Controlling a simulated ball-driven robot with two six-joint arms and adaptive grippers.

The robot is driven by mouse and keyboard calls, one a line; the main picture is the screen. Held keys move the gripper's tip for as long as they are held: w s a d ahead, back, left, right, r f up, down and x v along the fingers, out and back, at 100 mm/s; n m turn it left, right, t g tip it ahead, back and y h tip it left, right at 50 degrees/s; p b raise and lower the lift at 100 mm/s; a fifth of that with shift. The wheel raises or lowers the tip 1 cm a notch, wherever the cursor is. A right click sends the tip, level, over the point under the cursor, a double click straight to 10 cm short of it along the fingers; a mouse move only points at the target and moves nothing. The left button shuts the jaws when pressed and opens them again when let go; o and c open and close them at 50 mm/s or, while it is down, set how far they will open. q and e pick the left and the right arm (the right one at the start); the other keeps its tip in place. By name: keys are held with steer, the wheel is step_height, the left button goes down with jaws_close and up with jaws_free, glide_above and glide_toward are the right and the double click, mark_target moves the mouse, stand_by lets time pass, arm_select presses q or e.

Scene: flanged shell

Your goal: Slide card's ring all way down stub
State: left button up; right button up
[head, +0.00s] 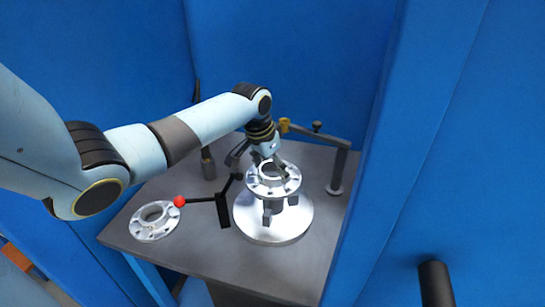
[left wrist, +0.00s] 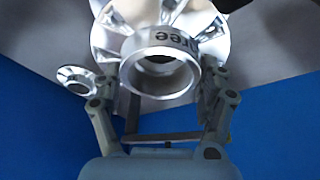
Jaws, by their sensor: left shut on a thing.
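A silver flanged ring (head: 287,187) with holes round its rim sits at the top of a metal stand (head: 300,222). Its raised collar (left wrist: 158,84) faces my camera in the left wrist view. No stub can be told apart; the collar's inside is dark. My right gripper is not in view.
A second flanged ring (head: 155,221) lies flat at the table's left. A black lever with a red ball (head: 179,201) stands close left of the stand. A dark post with an arm (head: 336,172) is behind right. Blue walls (head: 290,50) enclose the grey table (head: 200,258), whose front is clear.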

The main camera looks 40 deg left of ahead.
arm_select(q)
steer(key=shift+w+f+b, duration=0.1)
steer(key=shift+f+b, duration=2)
steer(key=shift+f, duration=1.1)
stand_by(0.5)
steer(key=o, duration=1.7)
steer(key=shift+s+f, duration=0.15)
steer(key=shift+s, duration=0.1)
steer(key=v, duration=1.2)
steer(key=shift+w, duration=0.2)
steer(key=shift+s, duration=0.1)
